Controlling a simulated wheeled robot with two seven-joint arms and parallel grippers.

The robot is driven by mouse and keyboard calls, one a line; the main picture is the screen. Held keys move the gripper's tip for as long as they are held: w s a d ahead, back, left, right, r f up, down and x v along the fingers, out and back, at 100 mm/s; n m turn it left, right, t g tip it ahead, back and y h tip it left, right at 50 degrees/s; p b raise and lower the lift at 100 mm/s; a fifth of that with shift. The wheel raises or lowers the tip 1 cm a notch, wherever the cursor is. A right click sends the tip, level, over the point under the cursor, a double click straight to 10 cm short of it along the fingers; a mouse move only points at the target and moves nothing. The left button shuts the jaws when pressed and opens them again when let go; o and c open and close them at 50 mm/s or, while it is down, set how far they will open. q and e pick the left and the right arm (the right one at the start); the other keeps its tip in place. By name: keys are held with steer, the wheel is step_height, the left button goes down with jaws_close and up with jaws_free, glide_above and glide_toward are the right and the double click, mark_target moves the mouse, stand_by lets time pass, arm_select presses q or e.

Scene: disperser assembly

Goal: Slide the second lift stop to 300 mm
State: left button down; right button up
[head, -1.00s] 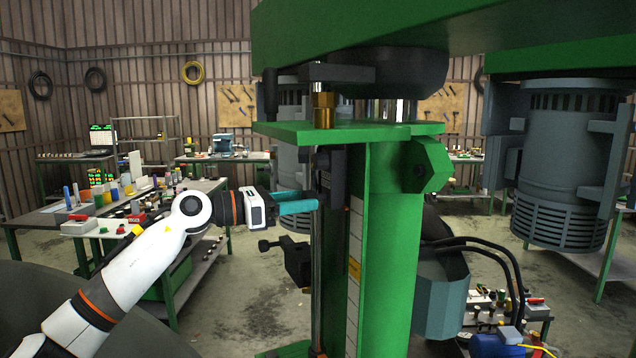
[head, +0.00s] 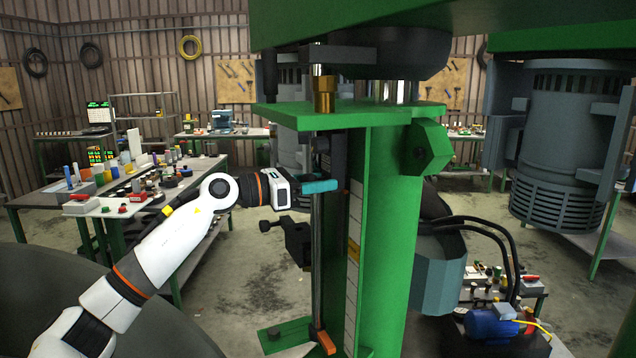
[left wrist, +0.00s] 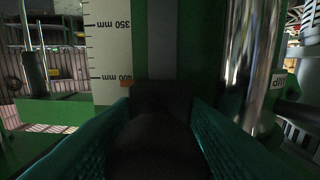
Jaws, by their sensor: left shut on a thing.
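My left gripper (head: 320,187) has teal fingers and reaches in from the left to the rod beside the green column (head: 392,240). In the left wrist view, its fingers (left wrist: 160,130) are shut on a black lift stop (left wrist: 160,95). An orange pointer (left wrist: 126,83) beside the stop is close to the 400 mm mark of the white scale (left wrist: 107,45), whose numbers appear upside down. In the head view the scale (head: 354,260) runs down the column and the fingers partly hide the held stop. An orange piece (head: 326,342) is low on the rod. My right gripper is not in view.
A black clamp block with a knob (head: 298,240) sticks out left of the rod, below my gripper. A green plate (head: 380,112) with a brass fitting (head: 324,95) is above. A grey motor (head: 560,150) hangs at right. A bench with parts (head: 120,190) stands at left.

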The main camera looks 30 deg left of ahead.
arm_select(q)
step_height(320, 180, down, 10)
steer(key=b, duration=0.8)
steer(key=shift+d+f, duration=0.1)
steer(key=shift+f, duration=0.05)
steer(key=c, duration=1)
jaws_free()
steer(key=shift+c, duration=0.2)
steer(key=shift+r, duration=0.2)
